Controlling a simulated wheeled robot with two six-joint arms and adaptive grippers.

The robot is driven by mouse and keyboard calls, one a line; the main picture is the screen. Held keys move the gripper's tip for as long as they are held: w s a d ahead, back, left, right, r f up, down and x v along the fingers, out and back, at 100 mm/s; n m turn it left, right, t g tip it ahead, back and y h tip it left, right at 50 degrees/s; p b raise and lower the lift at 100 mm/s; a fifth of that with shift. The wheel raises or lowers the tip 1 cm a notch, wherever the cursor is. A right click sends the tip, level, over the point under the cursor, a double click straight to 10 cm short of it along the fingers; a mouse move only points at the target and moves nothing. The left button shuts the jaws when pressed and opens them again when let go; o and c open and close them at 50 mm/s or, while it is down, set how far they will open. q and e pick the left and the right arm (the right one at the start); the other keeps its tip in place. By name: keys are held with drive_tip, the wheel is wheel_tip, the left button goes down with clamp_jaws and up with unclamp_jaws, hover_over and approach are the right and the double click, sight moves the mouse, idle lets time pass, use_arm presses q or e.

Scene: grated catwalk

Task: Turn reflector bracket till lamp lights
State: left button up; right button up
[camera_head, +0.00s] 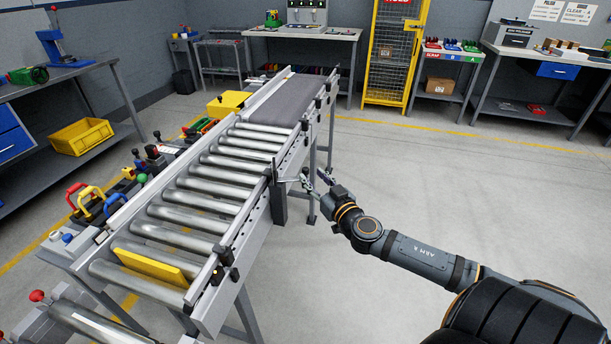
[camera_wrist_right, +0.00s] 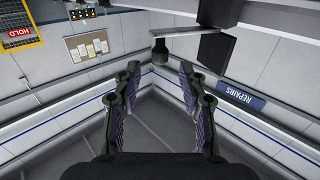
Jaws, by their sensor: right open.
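The reflector bracket seems to be the small grey metal piece (camera_head: 292,179) on the right side rail of the roller conveyor, beside a dark post (camera_head: 279,205). In the right wrist view a thin metal plate (camera_wrist_right: 190,32) runs between a dark round knob (camera_wrist_right: 161,47) and a black block (camera_wrist_right: 212,50). My right gripper (camera_head: 314,182) is open and empty, just right of the rail. In the wrist view the knob shows between and beyond its fingertips (camera_wrist_right: 158,72), apart from them. I cannot make out a lit lamp. My left gripper is out of view.
The roller conveyor (camera_head: 217,165) leads back to a grey belt (camera_head: 272,97). A yellow plate (camera_head: 150,263) lies on its near rollers. Coloured handles (camera_head: 92,196) line its left side. Benches and a yellow cage (camera_head: 391,60) stand behind. The floor to the right is clear.

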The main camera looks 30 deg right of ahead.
sight(307, 171)
drive_tip(key=shift+w+d+p, duration=0.2)
drive_tip(key=shift+w+p, duration=0.65)
drive_tip(key=shift+w, duration=1.8)
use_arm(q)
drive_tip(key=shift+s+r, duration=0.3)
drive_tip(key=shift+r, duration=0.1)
use_arm(e)
drive_tip(key=shift+c, duration=0.3)
clamp_jaws()
